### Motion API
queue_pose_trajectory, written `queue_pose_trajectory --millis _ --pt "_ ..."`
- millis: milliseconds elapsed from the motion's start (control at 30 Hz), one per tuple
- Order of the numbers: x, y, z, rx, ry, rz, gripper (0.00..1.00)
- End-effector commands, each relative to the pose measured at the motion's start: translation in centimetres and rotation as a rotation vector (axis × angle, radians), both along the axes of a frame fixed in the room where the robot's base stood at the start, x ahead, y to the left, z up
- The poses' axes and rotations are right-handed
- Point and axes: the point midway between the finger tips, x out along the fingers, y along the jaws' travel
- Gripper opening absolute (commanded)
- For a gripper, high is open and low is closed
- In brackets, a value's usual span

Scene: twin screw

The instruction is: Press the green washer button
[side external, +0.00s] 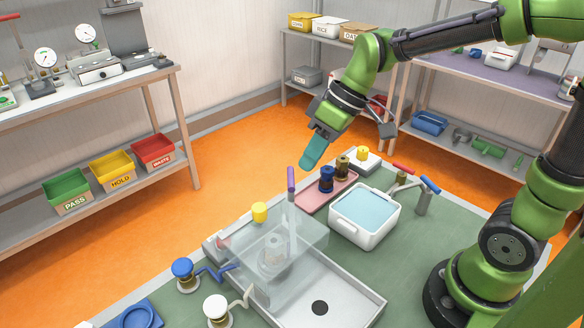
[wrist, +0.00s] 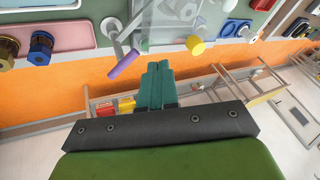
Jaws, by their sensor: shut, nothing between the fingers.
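I cannot make out a green button in either view. A clear box-shaped housing (side external: 265,245) covers a pale fitting, with a lever beside it that has a purple handle (side external: 290,180). A yellow knob (side external: 260,212) is at the housing's back left; the wrist view shows the purple handle (wrist: 125,64) and a yellow knob (wrist: 195,45) close to the fingertips. My gripper (side external: 309,164) has teal fingers and hangs above the bench, up and right of the purple handle in the picture. The fingers (wrist: 158,68) are together, with nothing between them.
A pink tray (side external: 312,203) with dark blue and bronze fittings lies below my gripper. A white tub (side external: 364,235) of pale blue liquid stands to its right, near red-handled and blue-handled levers. Blue and white knobbed valves (side external: 183,270) stand at front left. The air around my gripper is clear.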

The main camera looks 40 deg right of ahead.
Motion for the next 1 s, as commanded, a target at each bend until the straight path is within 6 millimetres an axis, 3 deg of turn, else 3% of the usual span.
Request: queue_pose_trajectory --millis 200,400,600,1000 --pt "-5.6 -3.3 2.9 -0.023 -0.083 -0.357 0.0" --pt "-8.9 -5.3 3.5 0.031 -0.147 -0.594 0.0" --pt "-9.9 -6.0 3.5 0.062 -0.168 -0.679 0.0" --pt "-9.7 -5.5 2.8 0.055 -0.137 -0.664 0.0"
